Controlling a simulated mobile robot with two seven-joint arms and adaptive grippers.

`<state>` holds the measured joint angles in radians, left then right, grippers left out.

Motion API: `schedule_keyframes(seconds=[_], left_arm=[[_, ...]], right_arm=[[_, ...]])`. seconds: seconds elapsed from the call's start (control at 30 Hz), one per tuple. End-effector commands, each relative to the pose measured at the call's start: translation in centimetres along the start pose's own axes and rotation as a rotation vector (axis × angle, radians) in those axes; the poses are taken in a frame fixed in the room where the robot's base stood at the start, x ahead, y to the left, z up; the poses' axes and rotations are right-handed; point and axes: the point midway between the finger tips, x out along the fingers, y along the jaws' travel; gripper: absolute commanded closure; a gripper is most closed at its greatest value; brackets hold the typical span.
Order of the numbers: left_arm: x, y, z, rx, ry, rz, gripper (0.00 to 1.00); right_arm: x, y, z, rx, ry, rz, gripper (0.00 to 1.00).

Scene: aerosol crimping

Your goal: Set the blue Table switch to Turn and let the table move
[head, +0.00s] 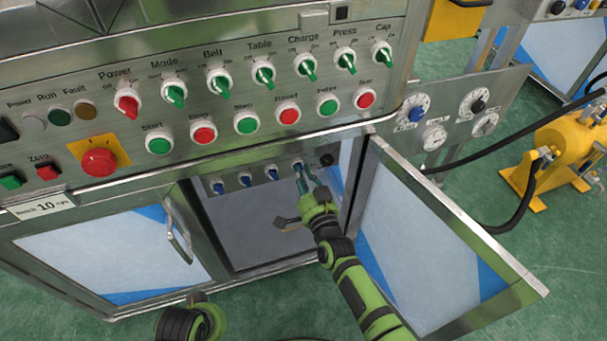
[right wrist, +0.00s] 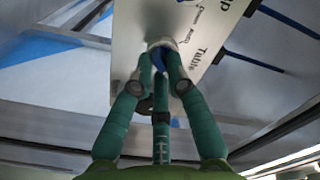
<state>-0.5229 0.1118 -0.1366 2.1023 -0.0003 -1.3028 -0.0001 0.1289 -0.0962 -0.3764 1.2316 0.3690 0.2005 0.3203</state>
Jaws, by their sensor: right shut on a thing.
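The blue Table switch (head: 298,165) is the rightmost of several blue knobs on a strip inside the open cabinet in the head view. My right gripper (head: 301,176) reaches into the cabinet and is shut on this knob. In the right wrist view, the green fingers (right wrist: 160,68) close around the blue knob (right wrist: 157,58), beside a plate with the word Table (right wrist: 207,60). The fingers hide much of the knob, so I cannot tell which way it points. My left gripper is not in view; only part of my left arm shows at the bottom.
The right cabinet door (head: 430,235) stands open beside my right arm. The left door (head: 115,255) has a handle. Above is a panel with green-handled switches, including another marked Table (head: 263,73). A yellow machine (head: 570,150) with black hoses stands at the right.

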Motion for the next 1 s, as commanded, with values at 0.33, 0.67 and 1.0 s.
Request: schedule_keyframes(seconds=[0.33,0.67,1.0], left_arm=[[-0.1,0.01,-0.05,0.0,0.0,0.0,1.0],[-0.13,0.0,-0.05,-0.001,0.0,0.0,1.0],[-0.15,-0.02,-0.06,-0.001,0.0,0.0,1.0]], right_arm=[[-0.05,0.09,0.11,0.074,-0.002,0.002,1.0],[-0.05,0.07,0.12,0.08,-0.002,0.002,1.0],[-0.02,0.02,0.08,0.078,-0.001,0.001,0.6]])
